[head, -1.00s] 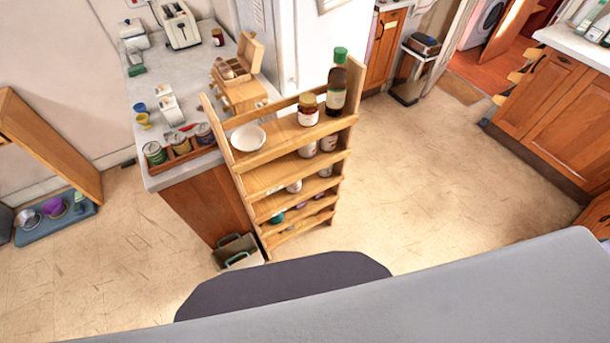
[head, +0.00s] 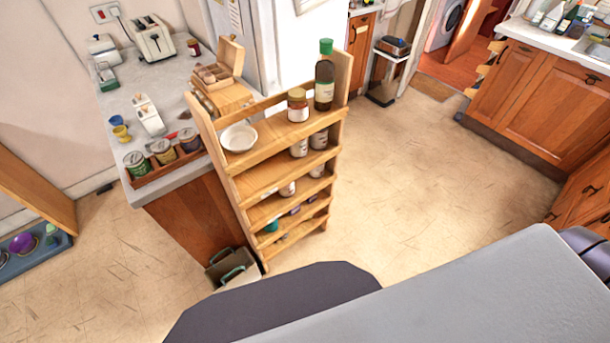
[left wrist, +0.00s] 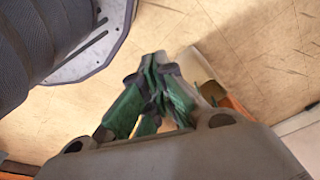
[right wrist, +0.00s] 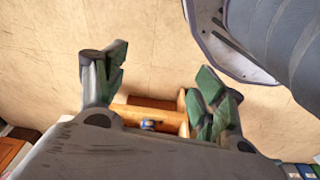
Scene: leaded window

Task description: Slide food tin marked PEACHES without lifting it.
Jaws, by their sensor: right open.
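Three tins with coloured labels stand in a row at the counter's front corner: a left tin (head: 136,164), a middle tin (head: 163,151) and a right tin (head: 189,140). They sit in a low wooden tray (head: 150,184). Their labels are too small to read, so I cannot tell which is marked PEACHES. My left gripper (left wrist: 158,62) is shut with its green fingertips together and nothing seen between them. My right gripper (right wrist: 160,75) is open and empty, fingers wide apart. Neither gripper shows in the head view, and no tin shows clearly in the wrist views.
A tall wooden shelf rack (head: 262,152) stands against the counter's right side, with a white bowl (head: 239,138), a jar (head: 298,106) and a dark bottle (head: 324,76) on top. The floor to the right is clear.

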